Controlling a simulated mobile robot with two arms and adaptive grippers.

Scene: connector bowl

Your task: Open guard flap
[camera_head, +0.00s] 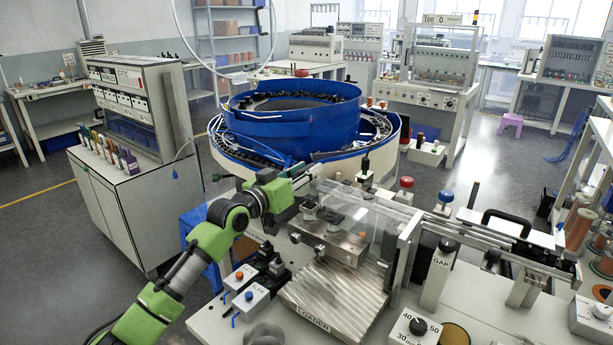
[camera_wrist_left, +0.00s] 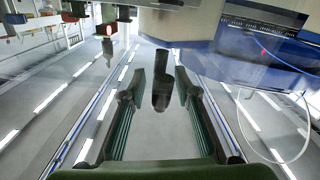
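The guard flap (camera_head: 372,217) is a clear panel over the machine's metal block, behind the ribbed loader plate (camera_head: 335,293) in the head view. It appears lowered. My left gripper (camera_head: 312,176) is at the flap's far left side, near its back edge. In the left wrist view my left gripper (camera_wrist_left: 161,76) has its two dark fingers apart. A dark rounded knob (camera_wrist_left: 162,93) shows between them, with gaps on both sides. I cannot tell whether this knob belongs to the flap. My right gripper is not in view.
A blue bowl feeder (camera_head: 290,125) stands behind the machine. A red knob (camera_head: 407,183), a blue knob (camera_head: 446,196) and a black handle (camera_head: 507,219) rise to the right. Switch boxes (camera_head: 250,298) sit front left. A grey cabinet (camera_head: 130,200) stands left.

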